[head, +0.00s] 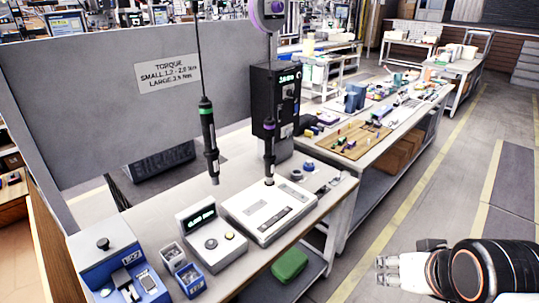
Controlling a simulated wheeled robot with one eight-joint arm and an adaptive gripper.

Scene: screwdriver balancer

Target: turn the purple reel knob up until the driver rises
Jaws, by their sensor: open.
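A purple reel knob (277,7) shows at the top edge of the head view, on a grey reel partly cut off by the frame. Below it hangs a black driver with a purple band (269,152). Its tip is at the back edge of a white fixture box (240,205); I cannot tell whether it touches. A second driver with a green band (208,140) hangs on a cable to the left. My gripper (380,271) is at the lower right, open and empty, over the floor and well away from the reel and bench.
A black control box (262,90) stands behind the purple driver. A cluttered bench (385,125) stands behind. A grey partition (90,100) is at left; the right aisle is clear.

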